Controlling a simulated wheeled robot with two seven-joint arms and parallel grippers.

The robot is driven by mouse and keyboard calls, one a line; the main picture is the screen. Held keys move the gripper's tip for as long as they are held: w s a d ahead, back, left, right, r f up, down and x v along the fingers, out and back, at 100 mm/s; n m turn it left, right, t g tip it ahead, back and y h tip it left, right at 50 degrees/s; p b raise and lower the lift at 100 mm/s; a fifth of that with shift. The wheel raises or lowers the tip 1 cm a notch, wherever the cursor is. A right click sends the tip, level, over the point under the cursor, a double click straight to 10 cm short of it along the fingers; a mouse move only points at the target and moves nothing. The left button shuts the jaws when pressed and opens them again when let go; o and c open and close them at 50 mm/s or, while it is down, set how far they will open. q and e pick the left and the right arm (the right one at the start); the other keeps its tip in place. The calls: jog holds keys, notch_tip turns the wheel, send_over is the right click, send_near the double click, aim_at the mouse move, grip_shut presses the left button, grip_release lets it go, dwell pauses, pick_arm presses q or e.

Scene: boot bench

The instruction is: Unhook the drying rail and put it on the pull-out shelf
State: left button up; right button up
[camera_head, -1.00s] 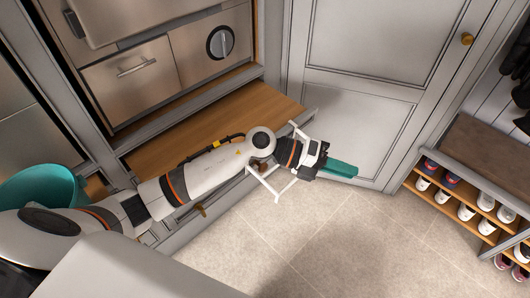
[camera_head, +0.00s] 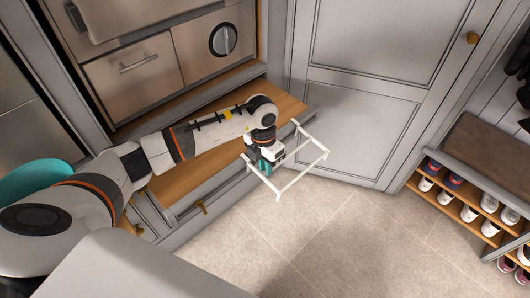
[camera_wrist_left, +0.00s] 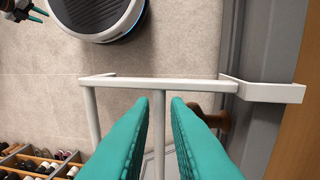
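The drying rail (camera_head: 302,171) is a white frame sticking out from the grey front below the wooden pull-out shelf (camera_head: 195,177). In the left wrist view the rail's end bar (camera_wrist_left: 190,85) runs to a bracket (camera_wrist_left: 265,92) lying over the grey front edge. My left gripper (camera_head: 265,165) is at the rail's near left part. Its teal fingers (camera_wrist_left: 162,105) are apart, with one white bar between them and slim gaps on both sides. My right gripper (camera_wrist_left: 37,16) shows small at the top left of the wrist view; its opening is unclear.
Steel appliances (camera_head: 130,70) stand behind the shelf. A grey door (camera_head: 365,110) is to the right. A shoe rack (camera_head: 465,195) stands at far right, and a teal tub (camera_head: 38,178) at left. A brass knob (camera_wrist_left: 208,118) sits close to the left fingers. The floor is open.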

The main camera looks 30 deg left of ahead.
pick_arm(q)
jog(key=shift+s+d+f, duration=0.1)
jog(key=shift+d+f, duration=0.05)
jog(key=shift+f, duration=1.2)
jog(key=shift+d+f, duration=0.1)
jog(key=shift+f, duration=1.25)
jog(key=shift+c, duration=0.5)
grip_shut()
jog(key=shift+r, duration=0.15)
jog(key=shift+r+p, duration=2.7)
jog(key=shift+r, duration=0.75)
